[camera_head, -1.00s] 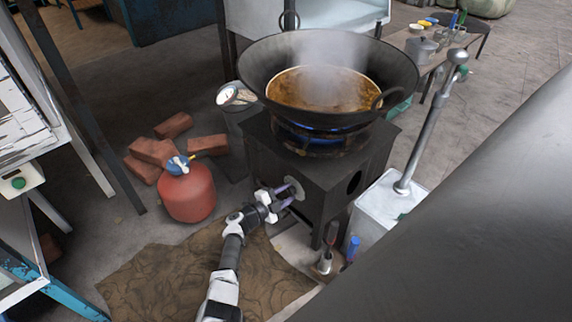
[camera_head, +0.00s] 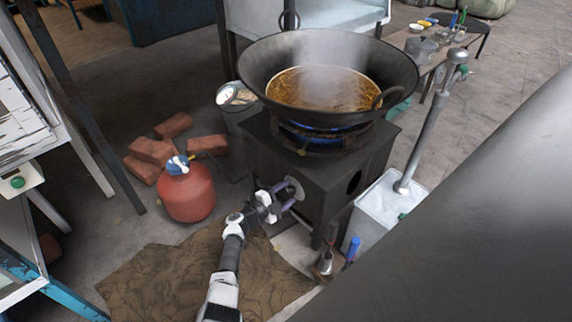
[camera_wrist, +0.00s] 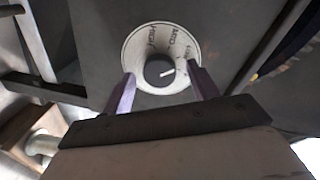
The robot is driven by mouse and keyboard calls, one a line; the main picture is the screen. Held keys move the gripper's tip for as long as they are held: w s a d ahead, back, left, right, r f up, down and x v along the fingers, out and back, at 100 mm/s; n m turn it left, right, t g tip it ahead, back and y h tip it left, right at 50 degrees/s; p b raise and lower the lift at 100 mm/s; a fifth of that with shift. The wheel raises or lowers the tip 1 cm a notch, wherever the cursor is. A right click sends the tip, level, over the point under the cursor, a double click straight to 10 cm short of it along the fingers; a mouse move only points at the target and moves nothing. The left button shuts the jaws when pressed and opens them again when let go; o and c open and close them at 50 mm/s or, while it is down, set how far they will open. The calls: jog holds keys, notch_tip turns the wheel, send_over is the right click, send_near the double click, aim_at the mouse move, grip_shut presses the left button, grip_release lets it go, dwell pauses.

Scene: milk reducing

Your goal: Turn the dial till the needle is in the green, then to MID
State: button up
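The dial (camera_wrist: 133,51) is a pale round plate on the dark stove front, with HIGH and MID readable near its top. Its dark centre knob (camera_wrist: 154,66) has a white mark pointing right and slightly up, toward small lettering I cannot read clearly. My gripper (camera_wrist: 162,88) is open, its purple fingers apart on either side of the knob with gaps visible. In the head view my gripper (camera_head: 284,197) is at the dial (camera_head: 297,187).
A steaming wok (camera_head: 262,62) of brown liquid sits on the black stove (camera_head: 310,172), over a blue flame. A red gas cylinder (camera_head: 188,196) and several bricks (camera_head: 151,151) are to the left. A white box (camera_head: 377,212) with a metal post is right.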

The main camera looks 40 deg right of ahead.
jog(key=a+p, duration=0.7)
jog(key=a, duration=0.6)
jog(key=shift+s+a+r, duration=0.4)
jog(key=shift+r, duration=0.05)
jog(key=shift+r+p, duration=0.15)
jog(key=shift+p, duration=0.2)
